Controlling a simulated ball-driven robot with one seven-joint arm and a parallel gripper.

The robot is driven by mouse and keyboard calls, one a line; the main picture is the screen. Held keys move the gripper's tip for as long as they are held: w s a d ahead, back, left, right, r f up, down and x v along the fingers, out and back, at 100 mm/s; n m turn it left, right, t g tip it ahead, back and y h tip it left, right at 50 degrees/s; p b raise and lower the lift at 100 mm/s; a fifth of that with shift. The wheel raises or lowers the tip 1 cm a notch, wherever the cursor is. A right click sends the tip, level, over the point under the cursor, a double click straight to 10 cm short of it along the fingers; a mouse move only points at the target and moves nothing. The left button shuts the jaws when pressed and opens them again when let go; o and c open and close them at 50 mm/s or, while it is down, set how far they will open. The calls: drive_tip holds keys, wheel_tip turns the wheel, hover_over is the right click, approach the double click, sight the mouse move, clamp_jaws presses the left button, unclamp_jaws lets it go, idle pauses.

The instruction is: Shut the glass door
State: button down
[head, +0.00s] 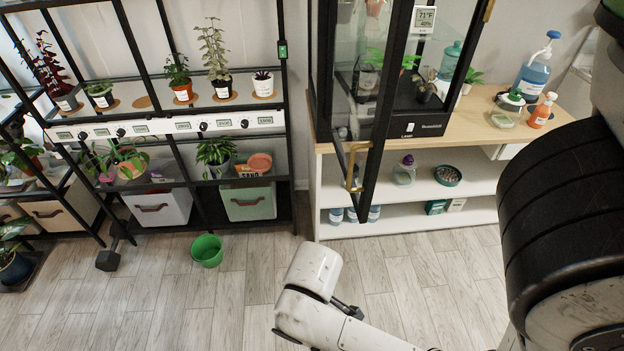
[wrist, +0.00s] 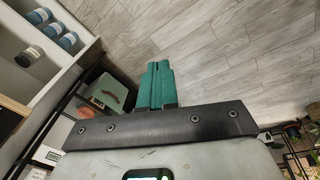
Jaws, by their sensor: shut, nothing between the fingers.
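The glass door (head: 388,100) has a black frame and belongs to the glass cabinet on the wooden-topped shelf unit. It stands open, swung out towards me from the cabinet's left side, its lower corner hanging out over the shelf unit's front. A brass handle (head: 353,166) sits low by its free edge. My gripper (wrist: 157,85) shows in the wrist view with its teal fingers together and empty, over the floor. My pale arm is low in the middle of the head view, below the door and apart from it in the picture; the fingers cannot be made out there.
Inside the cabinet (head: 418,118) are plants. A pump bottle (head: 534,72) and an orange bottle (head: 541,110) stand on the wooden top, right. A plant rack (head: 170,122) stands left. A green bucket (head: 207,251) and a dumbbell (head: 108,259) are on the floor, otherwise mostly clear.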

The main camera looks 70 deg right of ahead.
drive_tip(key=w+d+r+g+h+b, duration=0.2)
drive_tip(key=w+d+r+h, duration=0.45)
drive_tip(key=d, duration=0.35)
drive_tip(key=w+r+m+g+h+b, duration=0.25)
drive_tip(key=r+m+g+h, duration=0.4)
drive_tip(key=r, duration=0.95)
drive_tip(key=s+d+n+g+h+p, duration=0.1)
drive_tip(key=s+d+p, duration=0.3)
drive_tip(key=s+d, duration=0.4)
drive_tip(key=shift+d, duration=0.7)
